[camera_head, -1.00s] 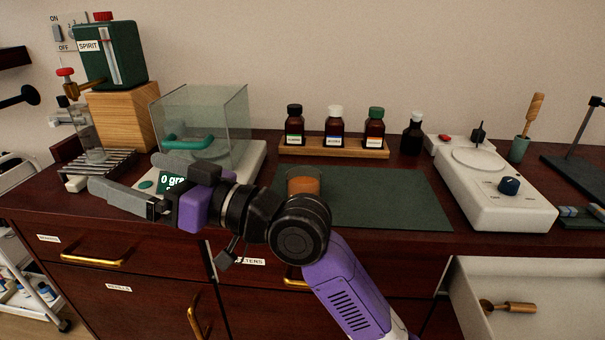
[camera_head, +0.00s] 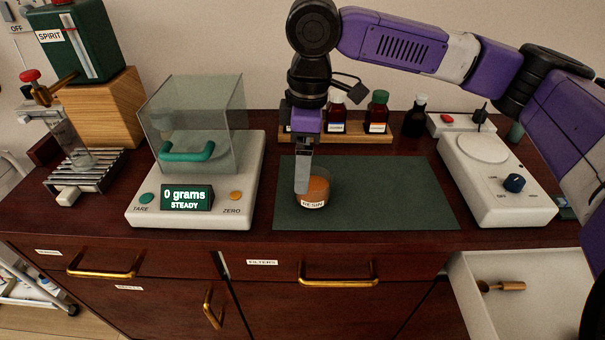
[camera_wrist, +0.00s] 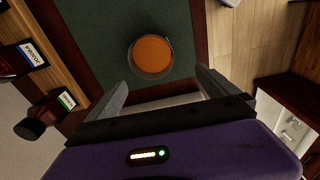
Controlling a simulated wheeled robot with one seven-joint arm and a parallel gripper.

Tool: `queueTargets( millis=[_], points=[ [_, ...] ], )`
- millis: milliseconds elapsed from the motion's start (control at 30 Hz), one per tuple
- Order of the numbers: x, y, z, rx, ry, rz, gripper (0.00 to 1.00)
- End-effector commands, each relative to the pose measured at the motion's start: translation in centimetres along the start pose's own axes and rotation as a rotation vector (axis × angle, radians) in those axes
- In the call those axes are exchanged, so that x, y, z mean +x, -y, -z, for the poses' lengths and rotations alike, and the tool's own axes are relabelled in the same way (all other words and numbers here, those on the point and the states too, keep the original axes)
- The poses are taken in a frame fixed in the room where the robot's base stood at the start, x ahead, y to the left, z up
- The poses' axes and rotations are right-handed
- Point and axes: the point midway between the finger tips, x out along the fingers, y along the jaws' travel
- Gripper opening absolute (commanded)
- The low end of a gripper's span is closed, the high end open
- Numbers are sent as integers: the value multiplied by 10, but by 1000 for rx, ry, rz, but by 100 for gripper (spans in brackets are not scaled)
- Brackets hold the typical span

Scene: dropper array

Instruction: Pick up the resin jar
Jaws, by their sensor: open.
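The resin jar (camera_head: 317,191) is a small clear jar with orange contents and a white label reading RESIN. It stands upright on the left part of the dark green mat (camera_head: 400,190). My gripper (camera_head: 302,188) points down at the jar's left side in the head view and partly covers it. In the wrist view the jar's round orange top (camera_wrist: 151,56) lies ahead of my gripper (camera_wrist: 163,86), between the lines of its two spread fingers. The fingers are apart and empty. I cannot tell from the head view whether a finger touches the jar.
A scale (camera_head: 240,200) with a glass shield (camera_head: 205,120) stands left of the mat. A wooden rack (camera_head: 385,137) with several bottles is behind it, beside a dark bottle (camera_head: 415,118). A white hotplate-like device (camera_head: 500,190) stands right. An open drawer (camera_head: 470,300) juts out below.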

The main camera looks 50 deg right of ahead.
Motion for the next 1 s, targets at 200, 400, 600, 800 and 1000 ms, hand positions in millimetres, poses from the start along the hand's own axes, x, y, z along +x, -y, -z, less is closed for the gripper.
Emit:
queueTargets(
  millis=[200,400,600,800,1000],
  points=[
    [8,-2,-20,14,64,9,98],
    [28,-3,-22,12,62,8,98],
    [54,-7,-29,14,60,7,98],
    [73,-6,-29,13,59,7,98],
    [74,-6,-28,12,58,6,98]
  ],
)
